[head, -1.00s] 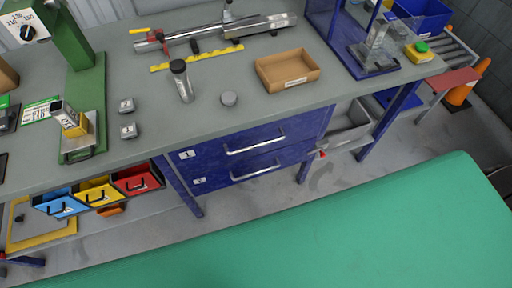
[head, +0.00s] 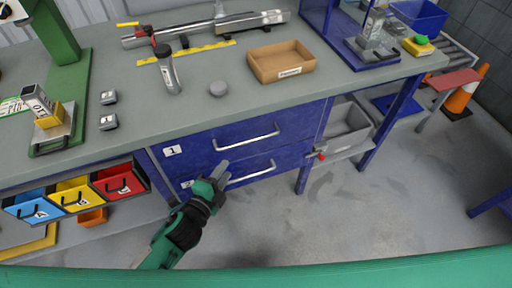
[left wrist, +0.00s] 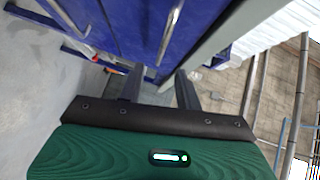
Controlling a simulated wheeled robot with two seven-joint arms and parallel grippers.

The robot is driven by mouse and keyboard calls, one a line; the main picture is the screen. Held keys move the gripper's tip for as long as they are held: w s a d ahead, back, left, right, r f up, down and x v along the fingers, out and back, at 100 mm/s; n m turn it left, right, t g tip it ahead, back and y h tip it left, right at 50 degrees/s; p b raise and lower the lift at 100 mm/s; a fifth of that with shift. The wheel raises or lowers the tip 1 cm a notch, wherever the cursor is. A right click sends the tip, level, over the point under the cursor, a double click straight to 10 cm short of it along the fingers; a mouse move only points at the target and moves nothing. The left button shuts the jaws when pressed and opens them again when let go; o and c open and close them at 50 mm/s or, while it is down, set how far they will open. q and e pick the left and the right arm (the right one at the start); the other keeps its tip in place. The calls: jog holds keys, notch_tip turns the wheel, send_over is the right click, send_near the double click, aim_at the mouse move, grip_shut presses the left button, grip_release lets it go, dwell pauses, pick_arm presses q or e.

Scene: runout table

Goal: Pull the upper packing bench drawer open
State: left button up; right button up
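The upper drawer (head: 225,137) of the packing bench is blue, carries a "1" label and is shut. Its silver bar handle (head: 247,138) runs across the front; a handle also shows in the left wrist view (left wrist: 170,32), ahead of the fingers. The lower drawer, with its own bar handle (head: 252,174), is shut too. My left gripper (head: 222,169) is below and left of the upper handle, in front of the lower drawer's left part. In the left wrist view its two dark fingers (left wrist: 159,78) stand apart with nothing held. My right gripper is out of view.
The grey bench top (head: 215,112) overhangs the drawers. Blue, yellow and red bins (head: 120,180) hang to the left. A grey open tray (head: 347,125) and a red-tipped part (head: 318,156) are right of the drawers. The floor in front is clear.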

aim_at(246, 142)
pick_arm(q)
jog(key=x, duration=0.9)
jog(key=r+x, duration=0.1)
jog(key=x, duration=0.3)
jog(key=shift+w+d+f+p, duration=0.15)
jog(key=shift+w+d+p, duration=0.15)
jog(key=shift+d+p, duration=0.1)
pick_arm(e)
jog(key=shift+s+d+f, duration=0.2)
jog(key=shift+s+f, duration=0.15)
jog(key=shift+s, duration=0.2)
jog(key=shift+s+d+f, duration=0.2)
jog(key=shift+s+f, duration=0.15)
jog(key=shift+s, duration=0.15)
pick_arm(q)
jog(key=shift+c, duration=0.2)
grip_shut()
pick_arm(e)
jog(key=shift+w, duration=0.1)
